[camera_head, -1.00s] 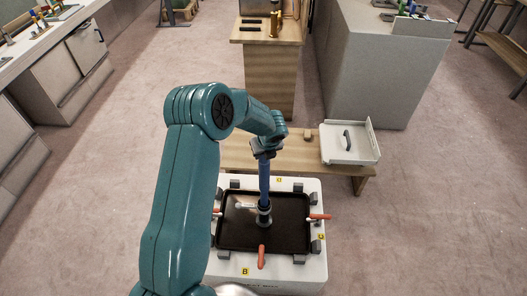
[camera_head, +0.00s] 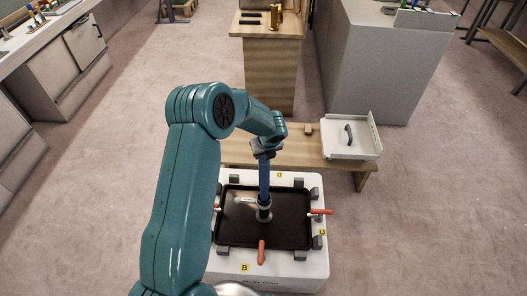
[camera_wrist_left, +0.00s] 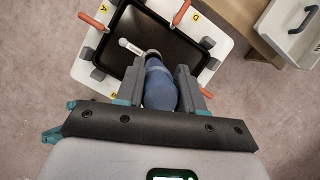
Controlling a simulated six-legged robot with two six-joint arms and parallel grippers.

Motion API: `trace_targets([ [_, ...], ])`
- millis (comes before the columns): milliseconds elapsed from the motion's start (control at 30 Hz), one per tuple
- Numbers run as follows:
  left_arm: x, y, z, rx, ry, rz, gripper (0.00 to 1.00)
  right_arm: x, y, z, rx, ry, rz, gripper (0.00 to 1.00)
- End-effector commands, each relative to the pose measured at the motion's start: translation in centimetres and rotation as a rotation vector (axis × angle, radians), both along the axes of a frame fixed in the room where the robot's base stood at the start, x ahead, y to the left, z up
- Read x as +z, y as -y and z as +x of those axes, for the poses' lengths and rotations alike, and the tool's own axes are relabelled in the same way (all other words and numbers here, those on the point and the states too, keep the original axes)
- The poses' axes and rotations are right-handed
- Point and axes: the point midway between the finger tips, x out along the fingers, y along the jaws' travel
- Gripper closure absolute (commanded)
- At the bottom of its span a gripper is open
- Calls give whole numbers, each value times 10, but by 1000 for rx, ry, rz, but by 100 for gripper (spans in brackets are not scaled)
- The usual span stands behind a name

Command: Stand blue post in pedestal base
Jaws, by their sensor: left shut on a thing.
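My left gripper (camera_head: 265,150) is shut on the blue post (camera_head: 264,178) near its top and holds it upright. In the left wrist view the gripper (camera_wrist_left: 170,92) has a finger on each side of the post (camera_wrist_left: 159,88). The post's lower end meets the grey pedestal base (camera_head: 264,212) in the middle of the black panel; I cannot tell how deep it sits. The base shows partly behind the post in the left wrist view (camera_wrist_left: 152,54). My right gripper is not in view.
The black panel (camera_head: 285,232) lies on a white stand (camera_head: 285,268) with grey blocks and orange-handled clamps around it. A small lever (camera_head: 244,200) lies beside the base. A wooden bench (camera_head: 235,152) with a white tray (camera_head: 350,138) stands behind. Open floor lies to the right.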

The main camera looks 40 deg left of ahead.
Motion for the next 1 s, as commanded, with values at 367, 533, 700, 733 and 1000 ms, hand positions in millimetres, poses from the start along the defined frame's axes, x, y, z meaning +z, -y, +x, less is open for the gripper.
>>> trace_targets([
  [367, -18, 0, 0, 0, 1, 0, 100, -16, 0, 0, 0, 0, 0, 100],
  [533, -25, 0, 0, 1, 2, 0, 100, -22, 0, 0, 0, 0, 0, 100],
  [700, -32, 0, 0, 1, 2, 0, 100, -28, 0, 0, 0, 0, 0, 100],
  [733, -33, 0, 0, 1, 2, 0, 100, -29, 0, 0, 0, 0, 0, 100],
  [1000, -45, 0, 0, 1, 2, 0, 100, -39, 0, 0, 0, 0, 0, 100],
])
